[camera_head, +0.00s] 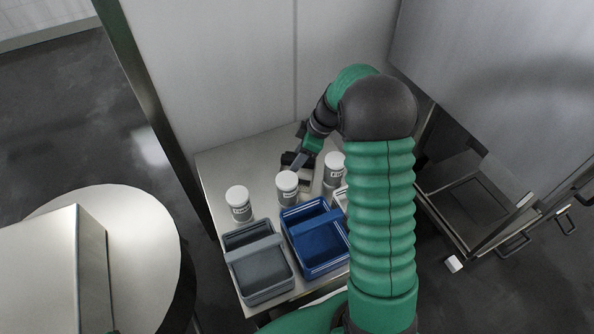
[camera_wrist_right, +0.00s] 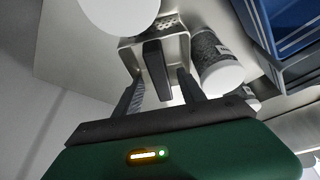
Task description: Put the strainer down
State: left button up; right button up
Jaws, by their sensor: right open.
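My right gripper (camera_head: 294,160) is at the back of the steel table, behind the white-lided jars. In the right wrist view my right gripper (camera_wrist_right: 160,74) is open, with one finger on each side of the strainer's dark handle (camera_wrist_right: 154,70); a gap shows on both sides of it. The strainer (camera_wrist_right: 168,24) is metal with a perforated part, lying beyond the fingertips between two jars. Whether it rests fully on the table is hard to tell. In the head view I cannot make the strainer out clearly by the gripper. My left gripper is out of view.
White-lidded jars (camera_head: 240,204), (camera_head: 288,188), (camera_head: 334,168) stand on the steel table (camera_head: 222,170), close to the gripper. A grey crate (camera_head: 262,292) and a blue crate (camera_head: 322,268) stand in front. A wall is behind. A round table (camera_head: 150,250) stands left.

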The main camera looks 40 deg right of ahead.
jog(key=x, duration=0.3)
jog(key=b+x, duration=0.1)
jog(key=shift+s+f, duration=0.15)
jog(key=shift+f, duration=0.25)
jog(key=shift+d+f, duration=0.15)
jog(key=shift+f, duration=0.15)
jog(key=shift+a+r, duration=0.2)
jog(key=shift+a, duration=0.05)
jog(key=c, duration=0.5)
grip_shut()
